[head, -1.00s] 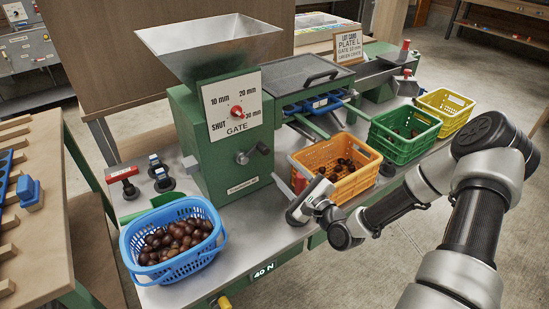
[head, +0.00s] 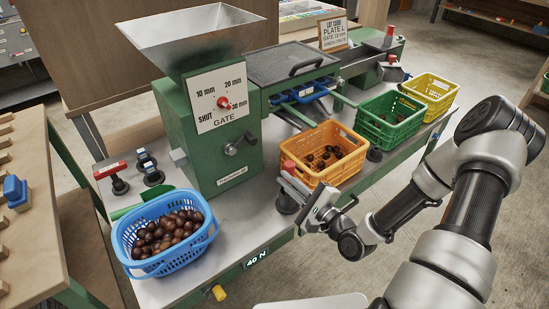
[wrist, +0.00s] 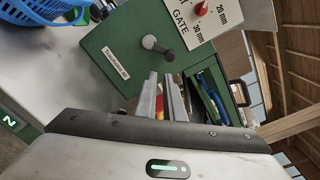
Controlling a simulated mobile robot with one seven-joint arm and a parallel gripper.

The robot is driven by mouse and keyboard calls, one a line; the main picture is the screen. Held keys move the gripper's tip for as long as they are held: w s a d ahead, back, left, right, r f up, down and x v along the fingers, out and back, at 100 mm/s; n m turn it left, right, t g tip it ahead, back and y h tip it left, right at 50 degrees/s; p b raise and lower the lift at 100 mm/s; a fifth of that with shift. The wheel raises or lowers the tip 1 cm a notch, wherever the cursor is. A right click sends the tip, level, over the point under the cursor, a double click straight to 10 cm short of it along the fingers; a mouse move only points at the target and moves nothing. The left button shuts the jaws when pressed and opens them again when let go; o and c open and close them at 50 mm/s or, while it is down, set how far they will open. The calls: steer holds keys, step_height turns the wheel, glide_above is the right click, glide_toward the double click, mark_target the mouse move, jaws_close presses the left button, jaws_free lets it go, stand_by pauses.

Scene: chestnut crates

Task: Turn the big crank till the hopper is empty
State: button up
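The green machine (head: 205,140) carries the grey metal hopper (head: 190,40). The hopper's sloped inner wall looks bare; its bottom is hidden. The crank (head: 240,144), with a dark knob, sits on the machine's front; in the wrist view the crank (wrist: 158,45) lies beyond the fingertips. A red gate knob (head: 222,102) sits on the white gate plate; its exact setting is unclear. My gripper (head: 292,184) is right of and below the crank, apart from it, by a red-topped dark post (head: 288,203). In the wrist view my gripper (wrist: 163,78) shows a narrow gap between its fingers, with nothing clearly held.
A blue basket (head: 165,262) full of chestnuts stands at front left. An orange crate (head: 335,177) with chestnuts is just beyond my gripper. Green (head: 392,135) and yellow (head: 432,98) crates stand further right. Small knobbed tools (head: 118,185) stand behind the basket.

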steer(key=a+n, duration=0.1)
steer(key=n, duration=0.1)
steer(key=n+g, duration=0.1)
steer(key=n, duration=0.2)
steer(key=a+f+n+g+p, duration=0.1)
steer(key=n, duration=0.1)
steer(key=shift+s+a+f+n, duration=0.1)
steer(key=shift+s+a+n, duration=0.1)
steer(key=shift+a+n, duration=0.2)
jaws_close()
steer(key=w+a+r+n+t+h+p, duration=0.1)
steer(key=w+a+r+n+p, duration=0.15)
steer(key=r+n, duration=0.6)
steer(key=w+a+r+n+h+p, duration=0.1)
steer(key=w+r+n+h, duration=0.2)
steer(key=n, duration=1)
steer(key=w+a+f+y+b, duration=0.1)
steer(key=w+a+f, duration=0.1)
steer(key=w+f, duration=0.3)
steer(key=w, duration=0.4)
steer(key=shift+a+b, duration=0.4)
steer(key=shift+w+f, duration=0.1)
steer(key=shift+f, duration=0.05)
steer(key=shift+w+d+f, duration=0.1)
steer(key=shift+d, duration=0.1)
steer(key=shift+d+m+b, duration=0.1)
steer(key=shift+m+b, duration=0.2)
steer(key=shift+m, duration=0.05)
